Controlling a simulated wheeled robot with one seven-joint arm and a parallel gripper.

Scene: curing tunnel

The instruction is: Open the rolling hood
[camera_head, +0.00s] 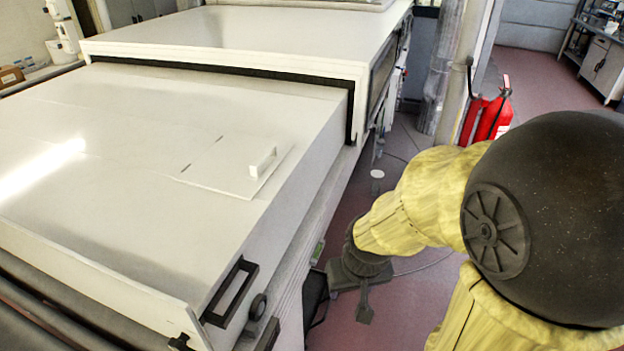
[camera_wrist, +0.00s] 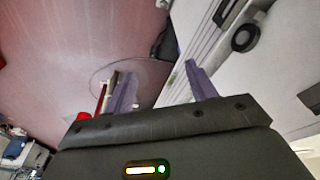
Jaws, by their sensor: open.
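The rolling hood (camera_head: 150,180) is a broad white cover filling the left of the head view, its far end meeting a taller white housing with a black edge. A black bar handle (camera_head: 230,291) is fixed on its near right side. My gripper (camera_wrist: 162,90) is open and empty in the wrist view, its two purplish fingers apart. In the head view my arm reaches down beside the machine, right of the handle and apart from it. The fingertips are hard to make out there.
A small black wheel (camera_head: 258,307) sits beside the handle. The taller white housing (camera_head: 250,40) stands behind the hood. A white grip (camera_head: 263,161) is on the hood's top panel. A red fire extinguisher (camera_head: 487,118) stands by a post. Reddish floor is open at right.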

